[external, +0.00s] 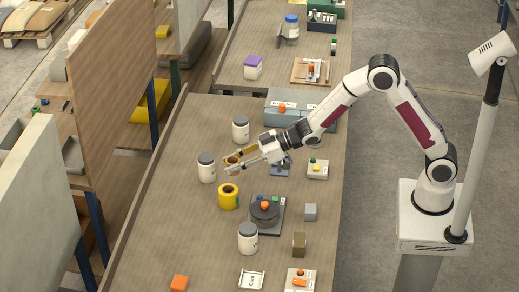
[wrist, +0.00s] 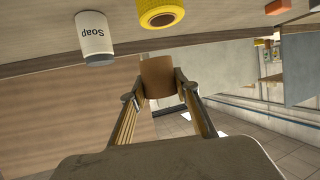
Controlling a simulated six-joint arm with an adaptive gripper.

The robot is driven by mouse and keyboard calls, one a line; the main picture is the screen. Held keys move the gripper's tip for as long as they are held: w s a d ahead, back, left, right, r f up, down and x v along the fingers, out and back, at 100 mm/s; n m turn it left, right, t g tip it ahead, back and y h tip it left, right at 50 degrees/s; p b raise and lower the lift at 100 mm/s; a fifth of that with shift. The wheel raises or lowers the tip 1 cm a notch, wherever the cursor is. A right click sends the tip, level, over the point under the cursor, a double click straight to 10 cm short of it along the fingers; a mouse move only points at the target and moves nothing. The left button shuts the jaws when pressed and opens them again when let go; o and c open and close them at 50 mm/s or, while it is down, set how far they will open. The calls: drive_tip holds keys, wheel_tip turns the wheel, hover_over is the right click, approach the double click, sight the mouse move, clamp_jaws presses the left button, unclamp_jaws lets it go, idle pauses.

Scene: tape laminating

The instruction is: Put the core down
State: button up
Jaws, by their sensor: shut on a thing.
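My gripper (external: 231,164) is shut on a small brown core (wrist: 157,77), holding it between its two fingertips. In the wrist view the core sits upright in that picture, with a fingertip on each side. In the external view the core (external: 233,158) is small and partly covered by the fingers. It appears held above the table (external: 150,235), between a white jar with a grey lid and a yellow tape roll (external: 228,203). The yellow roll also shows at the top of the wrist view (wrist: 160,14), apart from the core.
A grey-lidded jar (external: 207,172) stands left of my gripper, another (external: 240,132) behind it. A jar marked Soap (wrist: 95,40) shows in the wrist view. A dark round device (external: 265,215) with an orange knob and a third jar (external: 248,242) stand nearer.

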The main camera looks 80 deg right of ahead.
drive_tip(key=w+a+y, duration=0.1)
drive_tip(key=w+a+n, duration=0.1)
drive_tip(key=shift+w+a+r+n+g+y, duration=0.25)
drive_tip(key=shift+a+r+n+g+y, duration=0.05)
drive_tip(key=shift+a+r+y, duration=0.1)
drive_tip(key=s+a+n+g+y, duration=0.1)
drive_tip(key=a+n+g+y, duration=0.5)
drive_tip(key=a, duration=0.5)
drive_tip(key=shift+a+f+n+g+y, duration=0.25)
drive_tip(key=shift+n+g, duration=0.45)
drive_tip(key=shift+n, duration=0.6)
wheel_tip(320, 180, down, 6)
drive_tip(key=shift+d+f, duration=0.1)
drive_tip(key=shift+f, duration=0.1)
drive_tip(key=shift+f, duration=1.8)
